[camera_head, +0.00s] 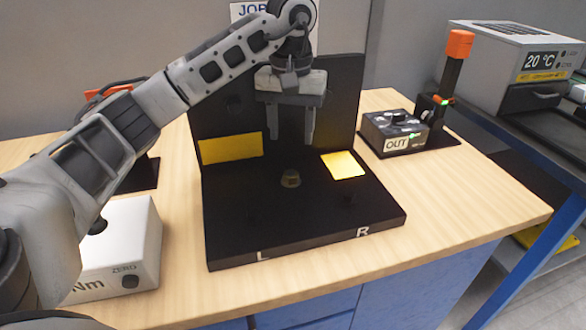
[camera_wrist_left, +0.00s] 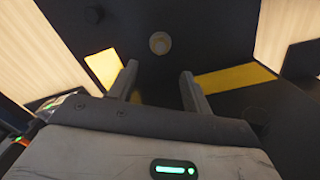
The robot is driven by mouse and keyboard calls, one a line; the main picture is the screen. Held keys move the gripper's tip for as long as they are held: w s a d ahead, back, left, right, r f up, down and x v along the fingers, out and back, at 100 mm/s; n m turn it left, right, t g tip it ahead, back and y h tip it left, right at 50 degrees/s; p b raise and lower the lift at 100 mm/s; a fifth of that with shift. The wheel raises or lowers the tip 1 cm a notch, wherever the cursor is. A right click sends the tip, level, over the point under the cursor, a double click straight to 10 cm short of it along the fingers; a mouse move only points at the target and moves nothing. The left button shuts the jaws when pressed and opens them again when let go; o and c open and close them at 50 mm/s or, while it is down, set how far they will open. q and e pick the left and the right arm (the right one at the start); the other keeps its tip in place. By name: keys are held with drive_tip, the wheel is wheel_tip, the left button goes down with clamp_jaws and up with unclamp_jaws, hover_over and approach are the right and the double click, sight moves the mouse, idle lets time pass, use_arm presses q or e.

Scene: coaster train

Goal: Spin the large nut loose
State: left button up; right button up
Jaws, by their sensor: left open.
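A small dull brass-grey nut (camera_head: 290,179) sits on the black base plate (camera_head: 240,225), near its middle. It also shows in the left wrist view as a round pale piece (camera_wrist_left: 159,43) beyond the fingertips. My left gripper (camera_head: 296,138) points down above and a little behind the nut, apart from it. Its two fingers are spread and nothing is between them; they also show in the left wrist view (camera_wrist_left: 158,75). My right gripper is in neither view.
A black back panel (camera_head: 340,100) stands upright behind the plate. Yellow patches (camera_head: 231,148) (camera_head: 342,165) mark the fixture. A white torque box (camera_head: 130,245) is at left. A dark OUT box (camera_head: 395,132) and an orange-topped tool (camera_head: 456,62) stand at right. Bare wood (camera_head: 450,195) lies right.

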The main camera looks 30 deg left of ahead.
sight(291, 171)
use_arm(q)
wheel_tip(291, 171, down, 9)
drive_tip(key=shift+r, duration=0.1)
idle(0.3)
drive_tip(key=c, duration=1)
